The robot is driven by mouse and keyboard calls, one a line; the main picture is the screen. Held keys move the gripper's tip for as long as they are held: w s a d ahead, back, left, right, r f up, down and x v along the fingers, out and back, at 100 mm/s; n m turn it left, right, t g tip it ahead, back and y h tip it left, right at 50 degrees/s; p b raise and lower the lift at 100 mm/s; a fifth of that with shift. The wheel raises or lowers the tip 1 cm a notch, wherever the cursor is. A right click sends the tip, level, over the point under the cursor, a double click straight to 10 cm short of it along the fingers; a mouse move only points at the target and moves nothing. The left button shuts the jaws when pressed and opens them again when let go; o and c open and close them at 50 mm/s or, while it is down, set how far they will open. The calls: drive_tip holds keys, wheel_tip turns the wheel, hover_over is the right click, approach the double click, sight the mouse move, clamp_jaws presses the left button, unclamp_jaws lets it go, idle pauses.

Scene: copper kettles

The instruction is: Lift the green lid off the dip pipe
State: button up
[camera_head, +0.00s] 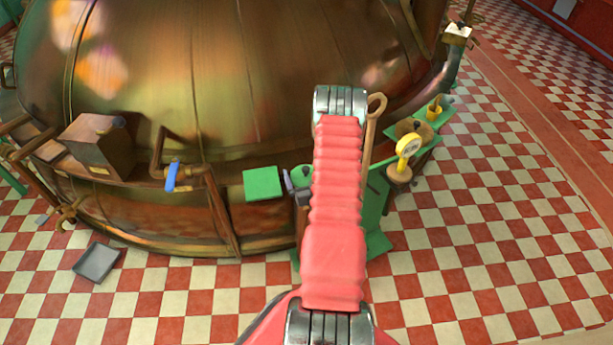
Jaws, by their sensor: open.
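A small round green lid (302,175) with a knob on top shows just left of my red arm, in front of the copper kettle. The dip pipe under it cannot be made out clearly. A grey piece and a dark piece beside the lid look like the tip of my gripper (295,188), which is mostly hidden behind my arm. The gripper looks open, close to the lid in the picture. Whether it touches the lid cannot be told.
The big copper kettle (150,75) fills the back. A flat green square (262,183) and a blue-handled valve (172,176) are left of the lid. A yellow gauge (408,147) stands on the right. A grey tray (96,262) lies on the open checkered floor.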

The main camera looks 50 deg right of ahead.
drive_tip(key=shift+c, duration=0.6)
drive_tip(key=c, duration=0.9)
